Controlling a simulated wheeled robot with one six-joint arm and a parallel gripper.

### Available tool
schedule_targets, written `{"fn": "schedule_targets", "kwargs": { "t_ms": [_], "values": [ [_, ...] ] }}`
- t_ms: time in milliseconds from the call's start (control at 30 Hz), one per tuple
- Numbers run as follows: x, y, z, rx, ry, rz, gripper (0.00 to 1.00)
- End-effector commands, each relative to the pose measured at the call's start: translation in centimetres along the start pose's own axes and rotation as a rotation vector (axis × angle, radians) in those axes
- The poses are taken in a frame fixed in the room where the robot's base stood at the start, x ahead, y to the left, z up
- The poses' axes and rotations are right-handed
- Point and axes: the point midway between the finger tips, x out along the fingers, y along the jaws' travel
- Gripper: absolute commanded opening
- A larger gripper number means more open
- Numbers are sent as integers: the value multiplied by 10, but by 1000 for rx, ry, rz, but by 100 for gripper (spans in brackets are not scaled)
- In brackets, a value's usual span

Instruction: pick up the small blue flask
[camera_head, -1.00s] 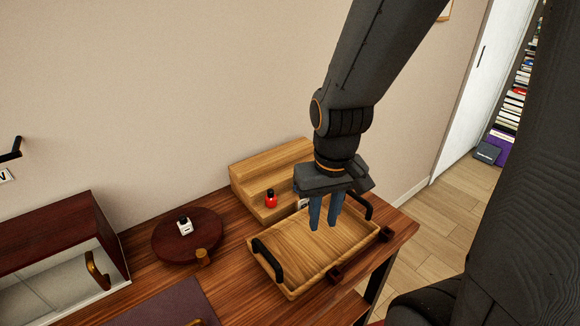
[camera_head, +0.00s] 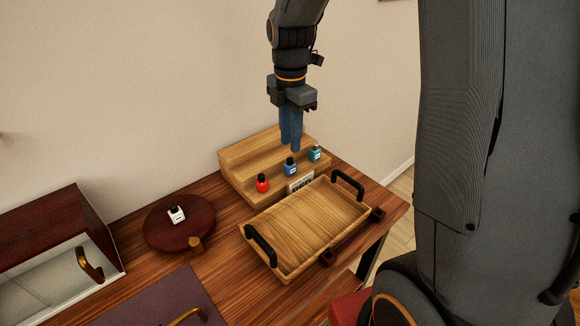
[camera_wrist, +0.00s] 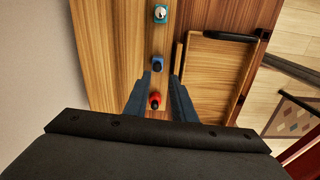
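The small blue flask (camera_head: 290,168) has a black cap and stands upright on the lower step of the wooden stepped rack (camera_head: 247,158), between a red flask (camera_head: 262,183) and a teal flask (camera_head: 315,153). My gripper (camera_head: 290,146) hangs with its fingers pointing down, above and behind the blue flask, and does not visibly touch it. In the wrist view the blue flask (camera_wrist: 157,64) shows just beyond the gap between the fingertips (camera_wrist: 160,78). The fingers are apart with nothing held. The red flask (camera_wrist: 155,101) appears in that gap.
A wooden tray (camera_head: 310,222) with black handles lies in front of the rack, empty. A small label card (camera_head: 300,183) stands by the rack. A round dark board (camera_head: 157,230) with a white bottle (camera_head: 176,214) is at left, near a dark-red box (camera_head: 50,225).

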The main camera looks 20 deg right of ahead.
Motion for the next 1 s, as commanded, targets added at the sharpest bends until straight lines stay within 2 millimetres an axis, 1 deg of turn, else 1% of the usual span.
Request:
{"fn": "schedule_targets", "kwargs": {
  "t_ms": [67, 167, 300, 467, 800, 900, 1000],
  "values": [
    [0, 3, 1, -48, 1, -2, 23],
    [5, 5, 2, -75, 2, -5, 23],
    [19, 4, 1, -78, 3, -7, 23],
    [32, 4, 2, -76, 2, -7, 23],
    [71, 6, 3, -75, 2, -5, 23],
    [76, 6, 3, -75, 2, -5, 23],
    [77, 6, 3, -75, 1, -3, 23]
  ]
}}
